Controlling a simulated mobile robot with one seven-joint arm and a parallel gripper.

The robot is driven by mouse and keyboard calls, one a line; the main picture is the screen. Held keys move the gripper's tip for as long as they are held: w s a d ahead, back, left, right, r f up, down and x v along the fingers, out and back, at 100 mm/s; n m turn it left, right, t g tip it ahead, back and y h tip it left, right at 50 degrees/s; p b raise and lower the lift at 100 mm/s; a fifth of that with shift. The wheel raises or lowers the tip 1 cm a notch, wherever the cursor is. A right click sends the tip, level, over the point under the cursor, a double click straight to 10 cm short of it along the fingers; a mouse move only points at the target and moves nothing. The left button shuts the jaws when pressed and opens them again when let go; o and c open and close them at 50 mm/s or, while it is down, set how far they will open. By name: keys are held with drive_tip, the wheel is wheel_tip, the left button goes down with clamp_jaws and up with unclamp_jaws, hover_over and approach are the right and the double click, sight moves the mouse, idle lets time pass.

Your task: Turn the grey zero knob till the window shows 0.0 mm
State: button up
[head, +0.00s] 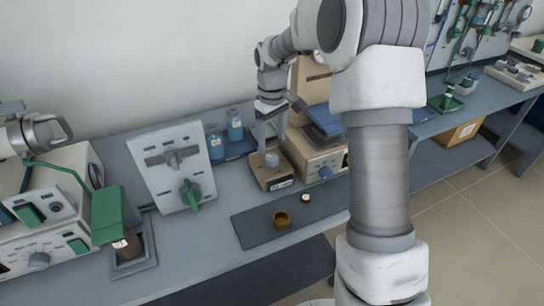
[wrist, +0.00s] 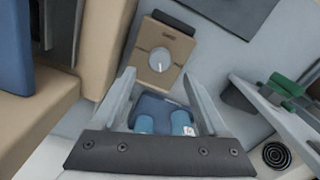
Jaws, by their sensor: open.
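The grey zero knob (head: 271,160) sits on top of a small brown device (head: 262,178) on the bench. A white line marks the knob (wrist: 160,60) in the wrist view. The device's window (head: 281,184) is on its front side, too small to read; in the wrist view a dark strip lies at the device's far end. My gripper (head: 272,136) is open and empty above the knob, fingers pointing down. In the wrist view the knob lies just beyond and between the spread fingertips (wrist: 158,76), with no contact visible.
A dark mat (head: 255,229) in front holds a small amber dish (head: 282,220).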

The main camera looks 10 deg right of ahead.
sight(272, 157)
wheel_tip(272, 157, down, 6)
drive_tip(key=shift+f+b, duration=0.1)
drive_tip(key=shift+b, duration=0.4)
drive_tip(key=shift+c, duration=0.3)
clamp_jaws()
